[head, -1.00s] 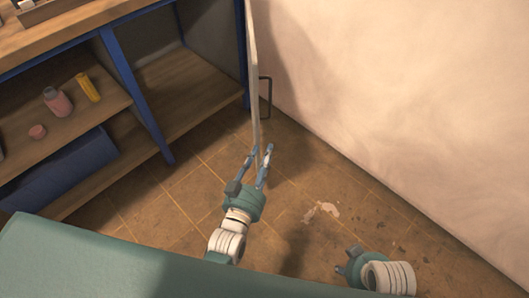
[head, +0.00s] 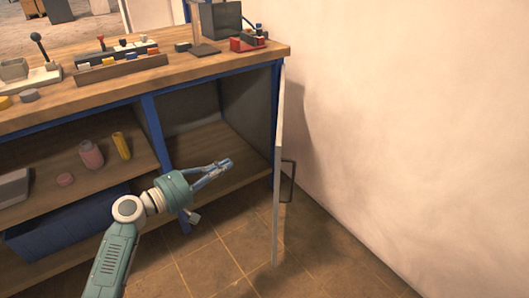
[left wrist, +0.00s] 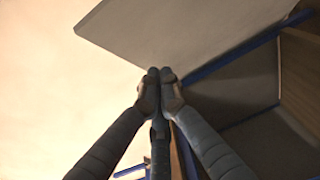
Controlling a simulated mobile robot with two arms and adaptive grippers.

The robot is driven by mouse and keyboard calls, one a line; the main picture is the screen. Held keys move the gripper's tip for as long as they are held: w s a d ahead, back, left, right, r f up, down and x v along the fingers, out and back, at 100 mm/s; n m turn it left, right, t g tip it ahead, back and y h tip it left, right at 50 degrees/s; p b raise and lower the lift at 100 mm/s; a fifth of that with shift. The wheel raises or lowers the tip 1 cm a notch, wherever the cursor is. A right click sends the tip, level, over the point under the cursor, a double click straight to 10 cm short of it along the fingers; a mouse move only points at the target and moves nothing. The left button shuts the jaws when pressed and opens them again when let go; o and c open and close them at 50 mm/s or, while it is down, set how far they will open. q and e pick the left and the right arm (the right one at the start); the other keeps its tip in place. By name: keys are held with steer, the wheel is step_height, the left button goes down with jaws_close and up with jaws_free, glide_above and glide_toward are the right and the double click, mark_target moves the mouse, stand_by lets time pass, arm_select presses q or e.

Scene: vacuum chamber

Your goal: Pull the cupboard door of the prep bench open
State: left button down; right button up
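The cupboard door (head: 279,165) of the prep bench (head: 150,84) stands wide open, seen nearly edge-on at the bench's right end. Its dark bar handle (head: 289,181) is on the face towards the wall. My left gripper (head: 226,164) is in front of the open compartment, left of the door and apart from it in the head view. In the left wrist view its fingertips (left wrist: 160,76) meet with nothing visible between them, and the pale door panel (left wrist: 190,30) shows beyond them. My right gripper is out of view.
A pale wall (head: 420,130) rises close to the right of the door. The shelf on the left holds a pink bottle (head: 91,154) and a yellow cylinder (head: 122,145). The bench top carries tools and small blocks. The tiled floor (head: 220,265) before the compartment is clear.

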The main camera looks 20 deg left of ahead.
arm_select(q)
steer(key=w+d+r, duration=0.1)
steer(key=w+d, duration=0.8)
steer(key=shift+r+h, duration=0.3)
steer(key=shift+h, duration=0.1)
steer(key=shift+d, duration=0.2)
